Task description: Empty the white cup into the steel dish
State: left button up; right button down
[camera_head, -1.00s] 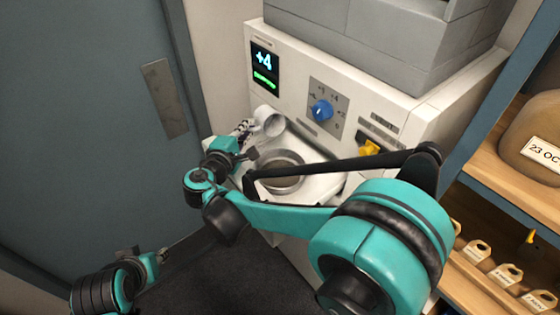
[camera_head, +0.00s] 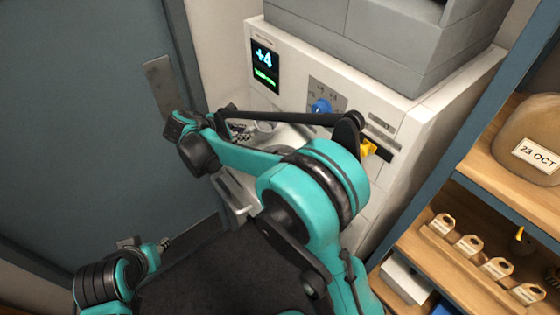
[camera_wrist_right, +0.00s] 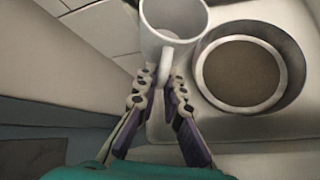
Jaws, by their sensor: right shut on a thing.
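The white cup (camera_wrist_right: 172,32) is at the top of the right wrist view, its mouth facing the camera. My right gripper (camera_wrist_right: 162,90) is shut on the cup's handle. In the head view the cup (camera_head: 265,127) shows only in part behind my right arm, beside the right gripper (camera_head: 241,132). The steel dish (camera_wrist_right: 199,72) sits just right of the cup in the wrist view, with a brownish grey bottom. My arm mostly hides the dish in the head view. My left gripper (camera_head: 162,245) is low at left, away from both; its jaws are too small to read.
A white machine (camera_head: 420,125) with a green-lit display (camera_head: 265,66), a blue knob (camera_head: 321,106) and a yellow switch (camera_head: 369,148) stands behind. A grey door (camera_head: 80,120) is at left.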

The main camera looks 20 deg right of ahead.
jog(key=w+g, duration=0.1)
jog(key=w+f+n+g, duration=0.1)
jog(key=w+n+g, duration=0.1)
jog(key=shift+a+f+g+p, duration=0.2)
jog(key=shift+f+g+p, duration=0.1)
jog(key=shift+f+p, duration=0.1)
jog(key=shift+r, duration=0.15)
dwell(0.7)
